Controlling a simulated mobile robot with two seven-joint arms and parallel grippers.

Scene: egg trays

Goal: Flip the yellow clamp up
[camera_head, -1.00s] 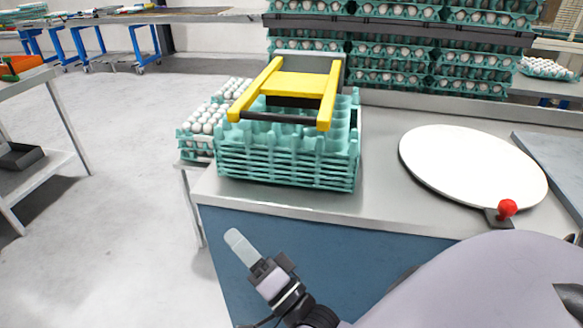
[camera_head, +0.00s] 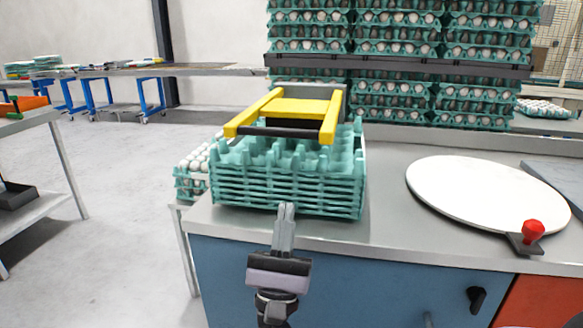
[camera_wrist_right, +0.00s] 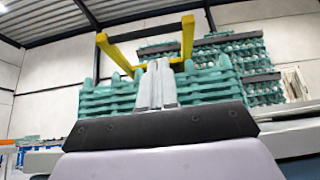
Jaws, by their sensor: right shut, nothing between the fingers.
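The yellow clamp (camera_head: 297,107) is a flat frame with two side arms and a dark crossbar at its front. It lies over a stack of teal egg trays (camera_head: 290,185) on the counter. In the right wrist view the clamp (camera_wrist_right: 188,37) rises above the trays (camera_wrist_right: 105,98). My right gripper (camera_head: 286,208) is shut and empty. It points up at the front of the stack, below the clamp's front bar. In the right wrist view its fingers (camera_wrist_right: 156,75) overlap the clamp's bar; I cannot tell whether they touch. My left gripper is not in view.
A round white disc (camera_head: 490,195) and a red knob (camera_head: 533,230) are on the counter (camera_head: 390,225) at the right. White eggs on trays (camera_head: 196,165) sit left of the stack. Tall stacks of egg trays (camera_head: 395,100) stand behind. Grey counter between stack and disc is clear.

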